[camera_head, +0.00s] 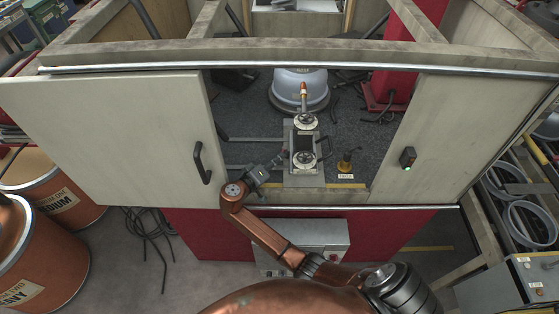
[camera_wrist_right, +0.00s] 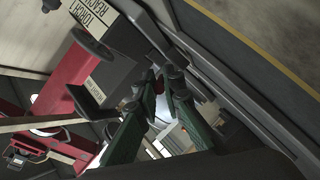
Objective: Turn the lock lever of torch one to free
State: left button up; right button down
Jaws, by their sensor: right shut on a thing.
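My right gripper (camera_head: 281,158) reaches into the booth opening from below and meets the left side of the torch fixture (camera_head: 305,149). In the right wrist view its green fingers (camera_wrist_right: 160,92) close together on a small dark part with a red end, apparently the lock lever (camera_wrist_right: 159,84) of torch one. The fingers hide most of it, and I cannot tell its angle. The fixture carries a round pale fitting (camera_head: 305,121) at its back and another (camera_head: 305,158) at its front. A TORCH label (camera_wrist_right: 96,22) shows in the wrist view. My left gripper is out of view.
A domed grey cylinder (camera_head: 300,88) stands behind the fixture. A small brass piece (camera_head: 345,162) is to its right. A left door panel (camera_head: 110,140) and a right panel (camera_head: 432,140) flank the opening. The sill (camera_head: 330,207) runs below my right arm.

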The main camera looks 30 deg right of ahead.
jog(key=c, duration=2)
grip_release()
jog(key=shift+c, duration=0.2)
notch_tip(320, 180, up, 10)
jog(key=shift+r, duration=0.1)
jog(key=shift+c, duration=0.2)
